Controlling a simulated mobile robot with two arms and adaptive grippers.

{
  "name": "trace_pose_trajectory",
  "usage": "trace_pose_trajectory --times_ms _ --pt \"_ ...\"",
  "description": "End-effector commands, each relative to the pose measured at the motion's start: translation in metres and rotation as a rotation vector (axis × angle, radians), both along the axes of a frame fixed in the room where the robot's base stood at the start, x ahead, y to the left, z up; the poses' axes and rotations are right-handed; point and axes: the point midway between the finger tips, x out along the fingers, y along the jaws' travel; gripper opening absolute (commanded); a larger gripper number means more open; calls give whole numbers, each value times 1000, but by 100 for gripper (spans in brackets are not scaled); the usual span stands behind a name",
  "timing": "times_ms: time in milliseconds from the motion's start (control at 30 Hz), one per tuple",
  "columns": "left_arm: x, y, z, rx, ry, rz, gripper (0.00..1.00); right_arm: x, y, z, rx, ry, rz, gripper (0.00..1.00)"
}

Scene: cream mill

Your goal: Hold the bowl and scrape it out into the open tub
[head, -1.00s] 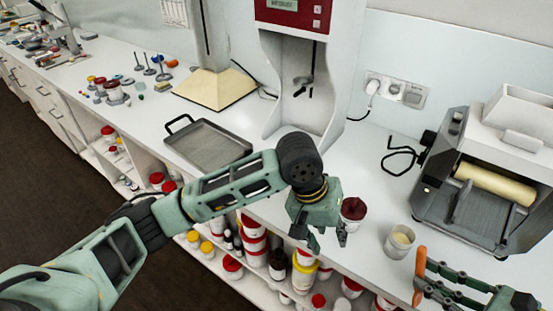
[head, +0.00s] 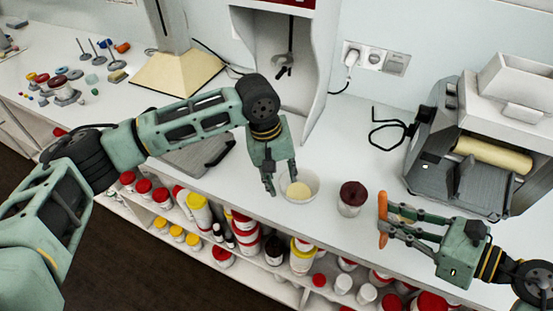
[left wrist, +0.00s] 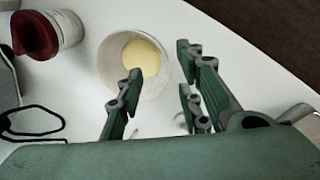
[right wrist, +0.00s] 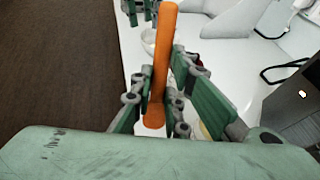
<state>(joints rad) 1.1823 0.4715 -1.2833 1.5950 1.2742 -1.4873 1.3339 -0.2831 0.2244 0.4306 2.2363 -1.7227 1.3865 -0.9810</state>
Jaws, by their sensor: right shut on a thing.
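A white bowl (head: 311,191) with pale yellow cream in it stands on the bench; it also shows in the left wrist view (left wrist: 107,62). My left gripper (head: 280,182) is open at the bowl's left side. One fingertip overlaps the bowl and the other is outside it; I cannot tell whether they touch. My right gripper (head: 384,222) is shut on an orange scraper (head: 382,224), held upright right of the red-lidded jar. In the right wrist view the scraper (right wrist: 161,60) stands between the fingers. A pale yellow patch behind one finger there may be the open tub, mostly hidden.
A jar with a dark red lid (head: 352,196) stands between the bowl and my right gripper. A grey roller mill (head: 470,165) stands at the right. A grey tray (head: 195,160) lies partly behind my left arm. Lidded tubs fill the shelf below the bench's front edge.

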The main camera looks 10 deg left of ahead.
Motion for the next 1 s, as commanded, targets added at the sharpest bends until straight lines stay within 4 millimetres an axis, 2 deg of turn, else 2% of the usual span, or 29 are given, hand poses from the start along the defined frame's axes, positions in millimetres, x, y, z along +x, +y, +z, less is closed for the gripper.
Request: trace_pose_trajectory --times_ms 100,300,500,733,1000 --pt "0 -5 -20 0 2 -1 34 0 0 7 1 -1 0 0" --pt "2 -9 -45 0 0 -2 34 0 0 11 1 -1 0 0" --pt "3 -11 -55 -1 -2 -3 34 0 0 12 1 -1 0 0" --pt "3 -11 -55 -1 -2 -3 34 0 0 12 1 -1 0 0" --pt "3 -11 -55 -1 -2 -3 10 0 0 12 1 -1 0 0"
